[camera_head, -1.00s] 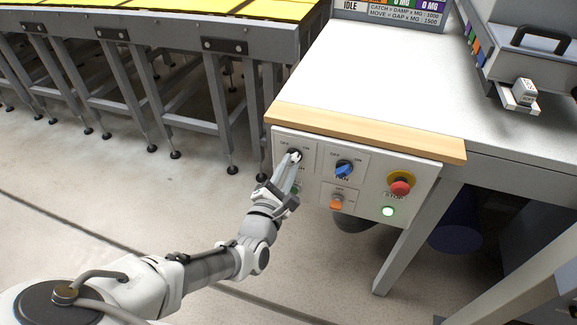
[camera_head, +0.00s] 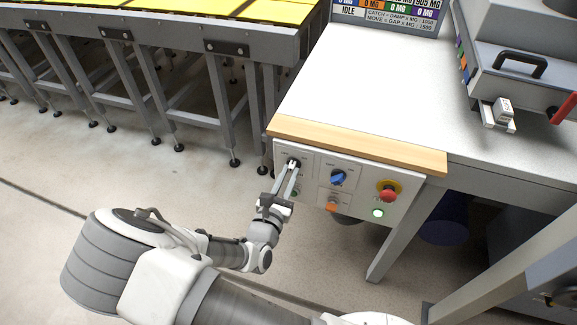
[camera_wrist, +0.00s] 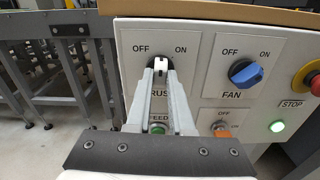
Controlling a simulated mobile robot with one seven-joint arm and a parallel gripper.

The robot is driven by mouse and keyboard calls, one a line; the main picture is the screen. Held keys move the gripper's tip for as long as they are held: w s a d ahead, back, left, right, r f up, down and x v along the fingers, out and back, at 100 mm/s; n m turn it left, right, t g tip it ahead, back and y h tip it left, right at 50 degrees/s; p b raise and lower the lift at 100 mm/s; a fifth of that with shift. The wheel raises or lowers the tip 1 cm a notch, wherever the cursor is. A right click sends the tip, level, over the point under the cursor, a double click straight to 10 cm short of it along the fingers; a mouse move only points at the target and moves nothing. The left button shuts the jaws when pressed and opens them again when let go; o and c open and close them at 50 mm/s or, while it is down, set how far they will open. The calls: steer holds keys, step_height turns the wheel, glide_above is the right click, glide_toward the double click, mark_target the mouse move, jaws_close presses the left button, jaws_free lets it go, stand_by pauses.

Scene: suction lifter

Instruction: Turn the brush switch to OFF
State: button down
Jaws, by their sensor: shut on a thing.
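The brush switch (camera_wrist: 149,62) is a black knob on the white panel in the wrist view, between the printed words OFF at upper left and ON at upper right. My gripper (camera_wrist: 160,69) is shut on the knob, and its fingers hide much of it and part of the BRUSH label. The knob's exact angle is hard to tell. In the head view, my gripper (camera_head: 292,166) reaches up to the same knob at the panel's upper left.
The blue fan knob (camera_wrist: 245,73) is right of the brush switch. A green button (camera_wrist: 157,129) and an orange switch (camera_wrist: 221,130) sit below. The red stop button (camera_head: 389,191) and a lit green button (camera_head: 378,213) are at the panel's right. A wooden edge (camera_head: 360,147) runs above.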

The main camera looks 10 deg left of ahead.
steer(key=n+p, duration=0.3)
steer(key=n, duration=0.1)
steer(key=shift+r+n, duration=0.15)
steer(key=shift+n, duration=0.15)
steer(key=shift+n+p, duration=1.1)
steer(key=shift+n, duration=1.4)
steer(key=c, duration=0.8)
jaws_free()
steer(key=s+a, duration=0.1)
steer(key=s, duration=1.6)
steer(key=shift+s+a+b, duration=0.15)
steer(key=shift+s+b, duration=0.05)
steer(key=shift+b, duration=0.25)
